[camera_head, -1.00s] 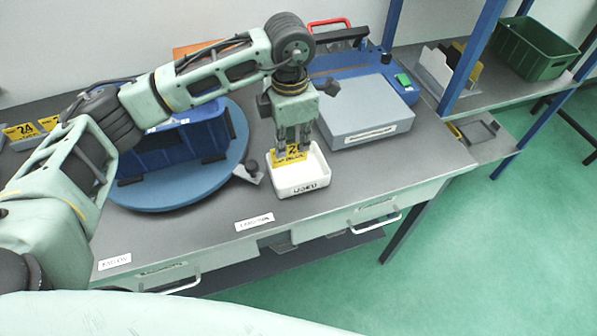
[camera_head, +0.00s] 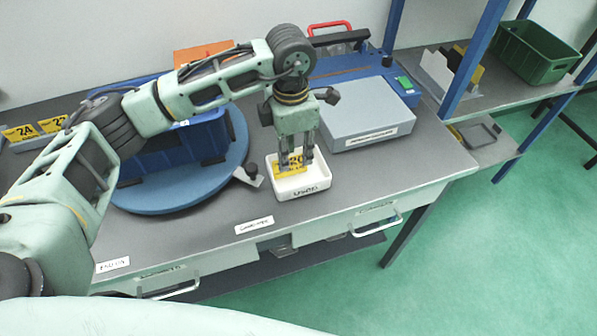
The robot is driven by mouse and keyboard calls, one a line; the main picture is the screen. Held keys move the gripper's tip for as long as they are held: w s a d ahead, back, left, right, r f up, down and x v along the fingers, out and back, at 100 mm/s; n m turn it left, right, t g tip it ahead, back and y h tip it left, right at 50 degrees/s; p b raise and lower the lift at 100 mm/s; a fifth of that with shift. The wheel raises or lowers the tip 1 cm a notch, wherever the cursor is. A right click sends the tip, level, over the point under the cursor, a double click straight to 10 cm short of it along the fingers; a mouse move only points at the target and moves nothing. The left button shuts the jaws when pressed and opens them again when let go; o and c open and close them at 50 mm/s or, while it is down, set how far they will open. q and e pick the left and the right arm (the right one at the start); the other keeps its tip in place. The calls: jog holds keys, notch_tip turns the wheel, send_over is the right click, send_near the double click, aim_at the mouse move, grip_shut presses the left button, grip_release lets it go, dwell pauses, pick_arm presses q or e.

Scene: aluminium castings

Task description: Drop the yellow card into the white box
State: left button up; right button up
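The yellow card (camera_head: 290,164) with dark print hangs at the fingertips of my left gripper (camera_head: 295,160). The fingers point straight down and appear closed on the card. The card is slightly tilted, with its lower part inside the white box (camera_head: 300,191). The white box is a small open tray with a printed label on its front wall, standing on the grey bench. Whether the card touches the box floor cannot be told. My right gripper is not in view.
A blue bin (camera_head: 178,148) stands on a round blue turntable (camera_head: 200,190) left of the box. A grey box-shaped device (camera_head: 366,112) stands to the right. Yellow-labelled holders (camera_head: 22,133) are at far left. A green crate (camera_head: 535,52) sits on the right shelf. The bench right of the box is clear.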

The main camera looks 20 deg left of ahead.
pick_arm(q)
jog(key=shift+r, duration=0.55)
notch_tip(320, 180, up, 11)
jog(key=shift+f, duration=0.1)
